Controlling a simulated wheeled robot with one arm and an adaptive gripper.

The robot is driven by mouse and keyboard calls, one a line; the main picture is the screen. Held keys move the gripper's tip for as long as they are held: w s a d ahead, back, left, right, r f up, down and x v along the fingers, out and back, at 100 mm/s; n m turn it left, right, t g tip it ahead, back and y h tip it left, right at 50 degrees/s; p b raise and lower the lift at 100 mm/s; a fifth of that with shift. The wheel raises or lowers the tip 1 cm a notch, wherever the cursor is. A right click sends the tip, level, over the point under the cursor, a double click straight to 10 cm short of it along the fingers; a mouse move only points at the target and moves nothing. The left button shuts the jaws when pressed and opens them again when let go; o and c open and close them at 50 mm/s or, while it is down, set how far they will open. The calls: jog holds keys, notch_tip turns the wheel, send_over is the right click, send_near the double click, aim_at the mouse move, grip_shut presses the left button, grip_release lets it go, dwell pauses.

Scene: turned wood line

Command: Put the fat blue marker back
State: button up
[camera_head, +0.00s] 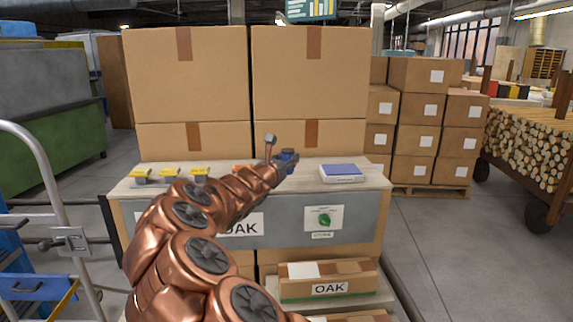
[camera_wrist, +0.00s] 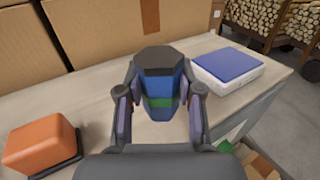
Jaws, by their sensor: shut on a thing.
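The fat blue marker (camera_wrist: 158,85) is upright between the fingers of my gripper (camera_wrist: 159,100) in the wrist view. It has a dark cap on top, a blue body and a green band. My gripper is shut on it, over the bench top. In the head view the marker (camera_head: 288,157) shows small and blue at the end of my arm, near the middle of the bench. I cannot tell whether its lower end touches the bench.
A white box with a blue top (camera_head: 342,173) lies right of my gripper. An orange block (camera_wrist: 40,146) on a dark base stands to the left. Large cartons (camera_head: 310,75) rise behind the bench (camera_head: 372,180).

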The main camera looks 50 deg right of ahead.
aim_at(286, 156)
jog(key=shift+w+d+f+p, duration=0.2)
jog(key=shift+w+d+p, duration=0.15)
jog(key=shift+w+d, duration=1)
jog(key=shift+s+d+f, duration=0.1)
jog(key=shift+d+f, duration=0.1)
jog(key=shift+f, duration=1.55)
jog(key=shift+f, duration=0.1)
jog(key=shift+f+b, duration=0.1)
jog(key=shift+b, duration=0.25)
jog(key=o, duration=1.2)
jog(key=shift+c, duration=0.2)
